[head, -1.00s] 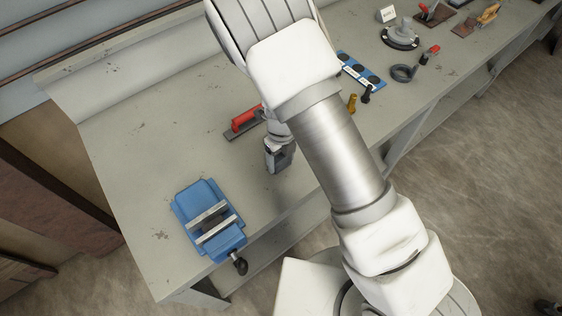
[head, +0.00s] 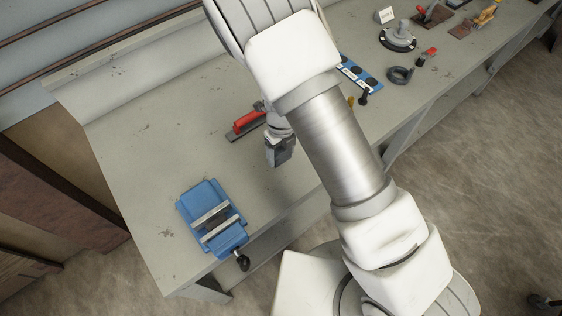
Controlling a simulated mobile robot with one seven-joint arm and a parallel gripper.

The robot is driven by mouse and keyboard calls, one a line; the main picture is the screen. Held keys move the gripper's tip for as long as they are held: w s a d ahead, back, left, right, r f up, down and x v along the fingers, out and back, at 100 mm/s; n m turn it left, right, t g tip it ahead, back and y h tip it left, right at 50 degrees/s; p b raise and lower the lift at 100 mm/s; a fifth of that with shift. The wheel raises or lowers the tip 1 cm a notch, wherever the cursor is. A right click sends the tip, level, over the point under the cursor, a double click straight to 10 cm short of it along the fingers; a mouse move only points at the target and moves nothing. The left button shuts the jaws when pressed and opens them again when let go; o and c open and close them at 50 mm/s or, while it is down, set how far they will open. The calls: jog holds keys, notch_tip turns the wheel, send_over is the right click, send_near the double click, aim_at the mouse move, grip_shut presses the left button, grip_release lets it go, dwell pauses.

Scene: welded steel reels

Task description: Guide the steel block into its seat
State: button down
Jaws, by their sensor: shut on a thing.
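My gripper (head: 279,156) hangs over the bench, right of and above the blue vise in the picture. It is shut on a small grey piece that I take to be the steel block (head: 281,154); the fingers and the block are hard to tell apart at this size. The blue vise (head: 206,192) stands near the front left of the bench, with two pale jaws and a dark gap between them. The gripper is apart from the vise. I cannot tell for certain which place is the block's seat.
A blue strip with black discs (head: 361,76), a dark ring (head: 400,75) and a round flanged part (head: 398,38) are farther right. My arm hides part of the bench.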

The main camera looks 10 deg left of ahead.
aim_at(281, 148)
jog(key=shift+r+p, duration=1.25)
jog(key=shift+r, duration=0.8)
jog(key=shift+r, duration=2.45)
jog(key=s+a, duration=0.6)
jog(key=s, duration=0.5)
jog(key=s+a, duration=0.6)
jog(key=s, duration=0.5)
jog(key=shift+s+a, duration=0.15)
jog(key=shift+a, duration=0.1)
jog(key=shift+f, duration=0.2)
jog(key=shift+f, duration=0.65)
jog(key=shift+f, duration=0.25)
jog(key=shift+f, duration=0.35)
